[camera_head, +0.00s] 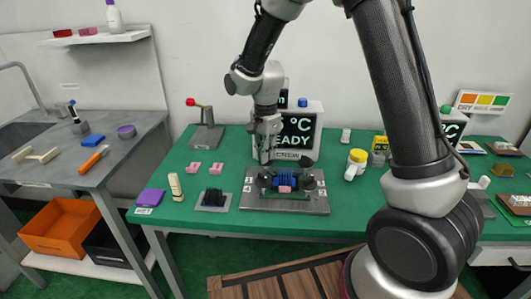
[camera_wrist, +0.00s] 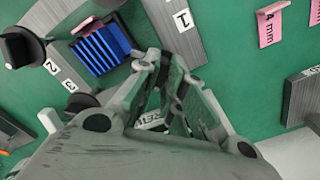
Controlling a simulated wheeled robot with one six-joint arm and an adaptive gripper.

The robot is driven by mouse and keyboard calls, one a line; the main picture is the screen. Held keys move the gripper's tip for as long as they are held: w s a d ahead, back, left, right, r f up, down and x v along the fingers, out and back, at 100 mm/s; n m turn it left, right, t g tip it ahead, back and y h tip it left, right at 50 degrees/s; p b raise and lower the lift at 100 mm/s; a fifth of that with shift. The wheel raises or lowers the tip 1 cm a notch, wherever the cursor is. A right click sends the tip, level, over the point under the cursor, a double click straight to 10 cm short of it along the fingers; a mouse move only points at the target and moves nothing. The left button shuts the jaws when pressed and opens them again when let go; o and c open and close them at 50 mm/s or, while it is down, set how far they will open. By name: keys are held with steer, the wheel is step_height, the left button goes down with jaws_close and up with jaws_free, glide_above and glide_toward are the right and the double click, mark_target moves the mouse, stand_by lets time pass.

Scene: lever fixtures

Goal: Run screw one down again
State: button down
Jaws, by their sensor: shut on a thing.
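The clamp fixture (camera_head: 318,205) is a grey plate on the green table. It holds a blue finned block (camera_head: 285,178), which also shows in the wrist view (camera_wrist: 101,49), with a pink piece at its edge. My gripper (camera_head: 265,160) points down at the fixture's left back side. In the wrist view its fingers (camera_wrist: 166,58) are close together beside the label 1 (camera_wrist: 182,18). They are shut on the knob of screw one, which the fingers hide. A black knob (camera_wrist: 17,47) stands near label 2 (camera_wrist: 52,67); another dark knob is partly visible near label 3 (camera_wrist: 70,86).
Pink tags (camera_head: 194,168) lie left of the fixture, one marked 4 mm in the wrist view (camera_wrist: 270,24). A display box (camera_head: 301,128) reads READY behind. A yellow-lidded bottle (camera_head: 356,163) stands at right.

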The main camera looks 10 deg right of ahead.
steer(key=shift+w, duration=0.1)
stand_by(0.3)
steer(key=c, duration=1.5)
jaws_free()
steer(key=shift+r, duration=0.1)
step_height(320, 180, up, 12)
steer(key=shift+f, duration=0.1)
